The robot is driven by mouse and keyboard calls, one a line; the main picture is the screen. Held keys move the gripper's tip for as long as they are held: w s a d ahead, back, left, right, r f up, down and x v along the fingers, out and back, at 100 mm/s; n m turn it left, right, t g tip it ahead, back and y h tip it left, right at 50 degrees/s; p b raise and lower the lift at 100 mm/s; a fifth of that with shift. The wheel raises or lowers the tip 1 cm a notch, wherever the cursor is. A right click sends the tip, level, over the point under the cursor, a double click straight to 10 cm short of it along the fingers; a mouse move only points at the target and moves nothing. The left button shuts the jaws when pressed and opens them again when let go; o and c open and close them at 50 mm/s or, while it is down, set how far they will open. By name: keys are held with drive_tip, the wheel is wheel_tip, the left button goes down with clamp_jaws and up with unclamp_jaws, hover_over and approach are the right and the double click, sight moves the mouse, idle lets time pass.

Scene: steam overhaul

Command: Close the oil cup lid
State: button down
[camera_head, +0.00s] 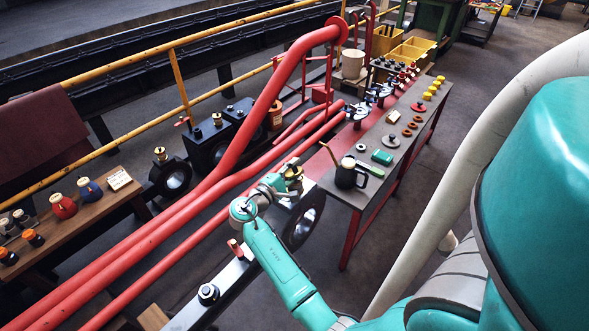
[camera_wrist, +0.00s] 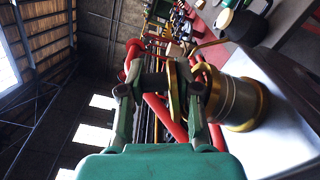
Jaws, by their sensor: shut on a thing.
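The oil cup (camera_wrist: 243,104) is a brass-coloured cylinder with a gold rim, at the right of the wrist view, where the scene appears turned sideways. Its gold lid (camera_wrist: 173,92) shows nearly edge-on between my fingers, apart from most of the rim. My gripper (camera_wrist: 160,88) is shut on the lid, with one dark finger pad on each side. The pads and fingers hide part of the lid and any hinge. In the head view my gripper (camera_head: 280,184) is at the brass cup (camera_head: 292,173), and the lid cannot be made out clearly there.
Red pipes (camera_head: 205,190) run diagonally left of my arm. A wooden bench (camera_head: 85,208) with coloured cups is at the left.

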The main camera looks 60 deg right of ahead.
drive_tip(key=shift+w, duration=0.1)
drive_tip(key=c, duration=1)
unclamp_jaws()
drive_tip(key=shift+f, duration=0.1)
drive_tip(key=shift+v, duration=4.05)
